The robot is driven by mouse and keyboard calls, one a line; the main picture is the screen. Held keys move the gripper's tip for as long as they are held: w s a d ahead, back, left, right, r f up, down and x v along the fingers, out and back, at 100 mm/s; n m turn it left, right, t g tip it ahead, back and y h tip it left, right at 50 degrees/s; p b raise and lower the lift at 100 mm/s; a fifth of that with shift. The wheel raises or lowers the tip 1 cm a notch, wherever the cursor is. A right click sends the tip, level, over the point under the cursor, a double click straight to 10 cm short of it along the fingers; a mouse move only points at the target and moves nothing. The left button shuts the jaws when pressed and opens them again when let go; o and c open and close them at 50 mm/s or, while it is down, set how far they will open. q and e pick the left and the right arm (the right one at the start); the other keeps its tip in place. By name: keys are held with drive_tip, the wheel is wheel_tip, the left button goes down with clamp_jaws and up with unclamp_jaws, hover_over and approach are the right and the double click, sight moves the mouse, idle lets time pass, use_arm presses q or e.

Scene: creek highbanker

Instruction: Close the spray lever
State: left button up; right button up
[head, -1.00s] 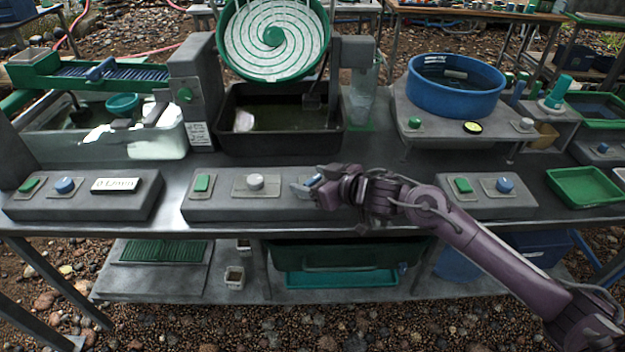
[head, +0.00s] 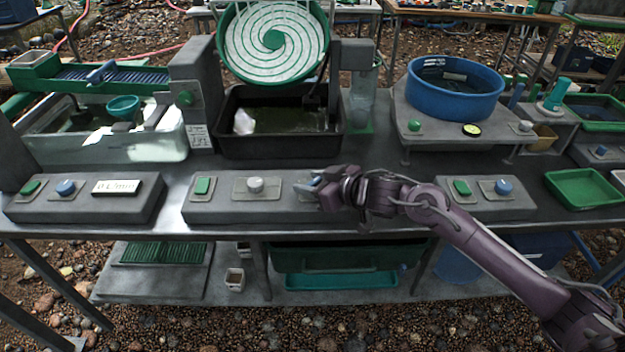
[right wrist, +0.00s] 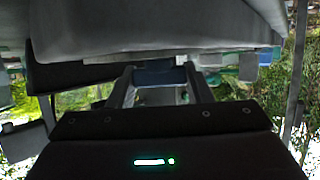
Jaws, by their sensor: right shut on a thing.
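A small blue lever (head: 315,181) sits on a plate at the right end of the middle grey control box (head: 222,212). It is mostly hidden in the head view by my right gripper (head: 308,187), which reaches in from the right at the box's top. In the right wrist view the two fingers (right wrist: 160,88) are close around a blue part (right wrist: 158,76), which appears to be this lever. The right gripper is shut on it. My left gripper is in neither view.
The middle box also has a green button (head: 203,186) and a grey knob (head: 255,184). A left box (head: 85,207) bears a display (head: 116,187). Behind stand a black tub (head: 280,146) with a spiral wheel (head: 272,40) and a blue tub (head: 455,95). Air in front is clear.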

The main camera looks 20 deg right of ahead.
drive_tip(key=n+g+y+p, duration=0.2)
drive_tip(key=shift+d+r+n, duration=0.1)
drive_tip(key=shift+r+n, duration=0.1)
drive_tip(key=shift+n, duration=0.1)
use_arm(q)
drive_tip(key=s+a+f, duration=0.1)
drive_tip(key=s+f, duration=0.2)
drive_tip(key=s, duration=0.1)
use_arm(e)
drive_tip(key=shift+w+f+n+g+y, duration=0.1)
drive_tip(key=shift+n+g+y, duration=0.8)
drive_tip(key=shift+n+y, duration=0.1)
drive_tip(key=shift+f+n+g+y+b, duration=0.15)
drive_tip(key=shift+n+g+y+b, duration=0.25)
drive_tip(key=shift+n+g+b, duration=0.3)
drive_tip(key=shift+n+g+y+b, duration=0.5)
drive_tip(key=shift+n+g+b, duration=0.6)
drive_tip(key=shift+g+b, duration=0.15)
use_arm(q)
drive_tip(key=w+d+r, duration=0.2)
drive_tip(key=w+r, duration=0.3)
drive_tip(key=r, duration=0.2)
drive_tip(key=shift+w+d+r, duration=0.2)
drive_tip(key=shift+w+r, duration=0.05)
use_arm(e)
drive_tip(key=shift+g, duration=0.25)
